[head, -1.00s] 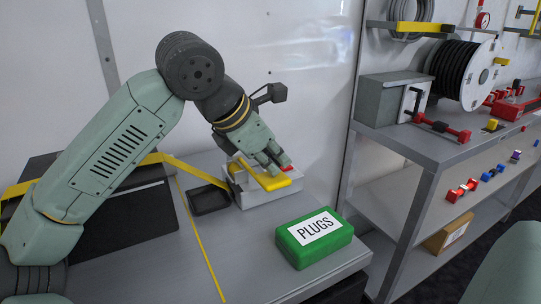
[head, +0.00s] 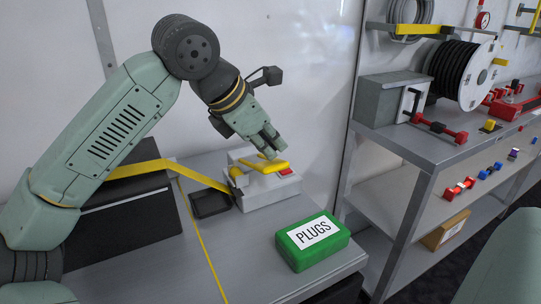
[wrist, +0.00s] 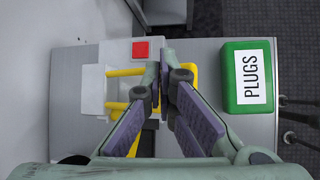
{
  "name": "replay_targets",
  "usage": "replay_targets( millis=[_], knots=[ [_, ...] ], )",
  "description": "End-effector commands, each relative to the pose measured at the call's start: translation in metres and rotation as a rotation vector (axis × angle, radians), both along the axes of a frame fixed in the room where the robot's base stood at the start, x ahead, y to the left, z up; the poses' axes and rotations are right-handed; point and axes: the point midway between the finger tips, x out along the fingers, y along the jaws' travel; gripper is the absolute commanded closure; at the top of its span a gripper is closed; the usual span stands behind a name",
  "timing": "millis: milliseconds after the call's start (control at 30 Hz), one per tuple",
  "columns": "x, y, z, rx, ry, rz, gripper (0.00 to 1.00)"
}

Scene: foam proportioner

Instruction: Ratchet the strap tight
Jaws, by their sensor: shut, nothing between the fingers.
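The ratchet is a pale grey block (head: 274,194) on the bench, with a yellow handle (head: 264,165) on top and a red square (head: 286,172) at its right end. In the wrist view the red square (wrist: 141,49) and parts of the yellow handle (wrist: 119,71) show beside the fingers. The yellow strap (head: 195,177) runs from the left, over a dark case, down to the ratchet. My gripper (head: 273,154) is shut and empty, with its fingertips just above the handle; I cannot tell if they touch it. In the wrist view the fingers hide part of the handle.
A green PLUGS box (head: 313,240) stands right of the ratchet, near the bench edge. A small black tray (head: 210,203) lies left of it. The dark case (head: 125,222) sits further left under my arm. A shelf (head: 420,150) with a reel (head: 462,75) stands at right.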

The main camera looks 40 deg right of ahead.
Motion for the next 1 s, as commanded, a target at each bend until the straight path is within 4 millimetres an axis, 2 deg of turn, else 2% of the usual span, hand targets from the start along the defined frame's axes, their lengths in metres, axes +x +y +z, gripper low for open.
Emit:
replay_targets(
  millis=[133,567,1000],
  knots=[
    [0.003,-0.001,0.010,0.000,0.000,0.000,1.00],
    [0.004,-0.001,0.013,0.000,0.000,0.001,1.00],
    [0.017,-0.004,0.052,0.001,0.000,0.002,1.00]
  ],
)
